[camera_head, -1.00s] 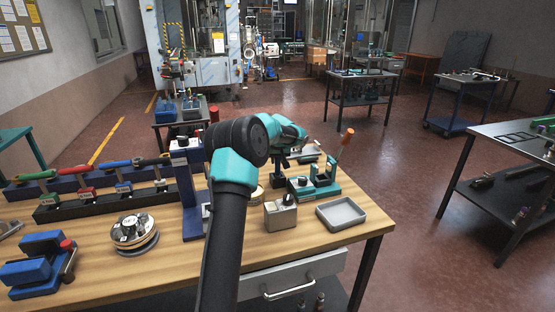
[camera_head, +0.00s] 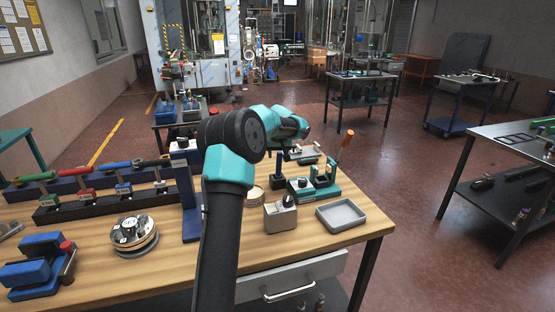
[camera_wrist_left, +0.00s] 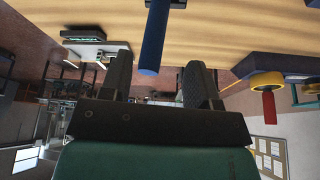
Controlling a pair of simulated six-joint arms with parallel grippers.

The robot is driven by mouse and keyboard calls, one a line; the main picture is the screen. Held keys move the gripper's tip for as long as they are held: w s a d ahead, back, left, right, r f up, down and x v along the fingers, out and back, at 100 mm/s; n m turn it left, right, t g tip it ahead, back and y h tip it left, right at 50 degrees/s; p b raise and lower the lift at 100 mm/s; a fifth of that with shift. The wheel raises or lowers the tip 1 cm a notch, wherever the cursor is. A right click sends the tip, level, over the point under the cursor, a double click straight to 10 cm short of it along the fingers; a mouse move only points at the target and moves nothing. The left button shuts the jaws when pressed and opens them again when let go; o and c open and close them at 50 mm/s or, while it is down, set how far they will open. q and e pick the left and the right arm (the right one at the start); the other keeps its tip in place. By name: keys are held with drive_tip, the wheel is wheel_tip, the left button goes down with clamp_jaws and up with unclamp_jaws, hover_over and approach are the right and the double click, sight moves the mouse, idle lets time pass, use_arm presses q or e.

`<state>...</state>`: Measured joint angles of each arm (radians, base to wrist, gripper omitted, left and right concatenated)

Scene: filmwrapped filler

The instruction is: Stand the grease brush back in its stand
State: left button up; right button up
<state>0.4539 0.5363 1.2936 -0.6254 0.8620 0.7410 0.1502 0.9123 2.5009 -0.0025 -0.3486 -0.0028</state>
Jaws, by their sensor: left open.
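The grease brush appears to be the blue-handled piece (camera_head: 278,163), upright on a small dark base (camera_head: 278,183) at the table's far side. The base looks like its stand, but how the brush sits in it is too small to tell. In the left wrist view the blue handle (camera_wrist_left: 155,38) has its free end near the gap between my fingertips. My left gripper (camera_wrist_left: 157,68) is open, its two dark fingers apart on either side of that end. In the head view the left gripper (camera_head: 282,147) is just above the handle, partly hidden by my arm. The right gripper is not in view.
A grey metal block (camera_head: 280,215) and an empty grey tray (camera_head: 341,215) are in front. A navy upright (camera_head: 189,205) and a round fixture (camera_head: 134,233) stand left.

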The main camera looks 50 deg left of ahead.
use_arm(q)
drive_tip(key=v, duration=0.7)
drive_tip(key=shift+r, duration=0.2)
